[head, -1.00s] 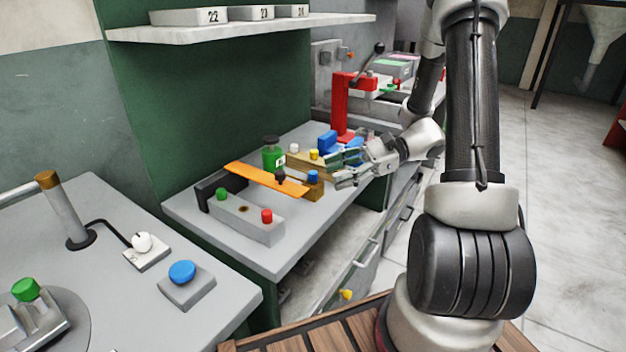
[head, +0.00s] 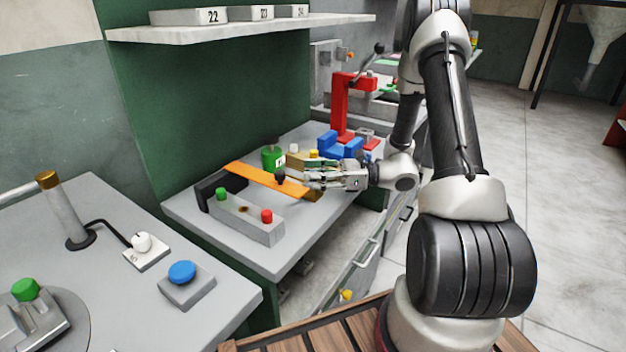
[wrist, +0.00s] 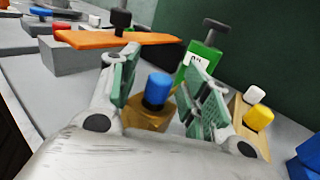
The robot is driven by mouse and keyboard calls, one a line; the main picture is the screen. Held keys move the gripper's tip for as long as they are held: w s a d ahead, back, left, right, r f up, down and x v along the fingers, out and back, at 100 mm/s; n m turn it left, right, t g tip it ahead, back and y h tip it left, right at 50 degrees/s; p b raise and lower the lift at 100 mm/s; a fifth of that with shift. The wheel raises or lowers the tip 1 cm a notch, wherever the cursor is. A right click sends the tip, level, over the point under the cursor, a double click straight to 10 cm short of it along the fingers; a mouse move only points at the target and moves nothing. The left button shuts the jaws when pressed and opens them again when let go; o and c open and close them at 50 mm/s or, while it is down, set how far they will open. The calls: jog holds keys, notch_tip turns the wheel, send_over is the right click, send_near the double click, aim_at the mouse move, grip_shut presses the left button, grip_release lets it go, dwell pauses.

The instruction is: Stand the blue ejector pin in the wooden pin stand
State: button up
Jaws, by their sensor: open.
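The blue ejector pin (wrist: 158,90) stands upright in a small brown block (wrist: 148,117) in the wrist view. My gripper (wrist: 164,72) is open, with the pin's blue head between its two green-padded fingers; contact cannot be told. In the head view my gripper (head: 308,180) hides the blue pin, and only a bit of the brown block shows below it. The wooden pin stand (wrist: 240,112) is right of my right finger, with a white pin (wrist: 255,94) and a yellow pin (wrist: 259,118) in it. The stand also shows behind my gripper in the head view (head: 300,162).
A green bottle (head: 272,158) stands behind my gripper. Blue blocks (head: 338,147) and a red press (head: 346,105) stand beyond. The bench front is clear.

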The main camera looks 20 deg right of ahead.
jog(key=shift+a, duration=0.1)
grip_shut()
jog(key=shift+r, duration=0.1)
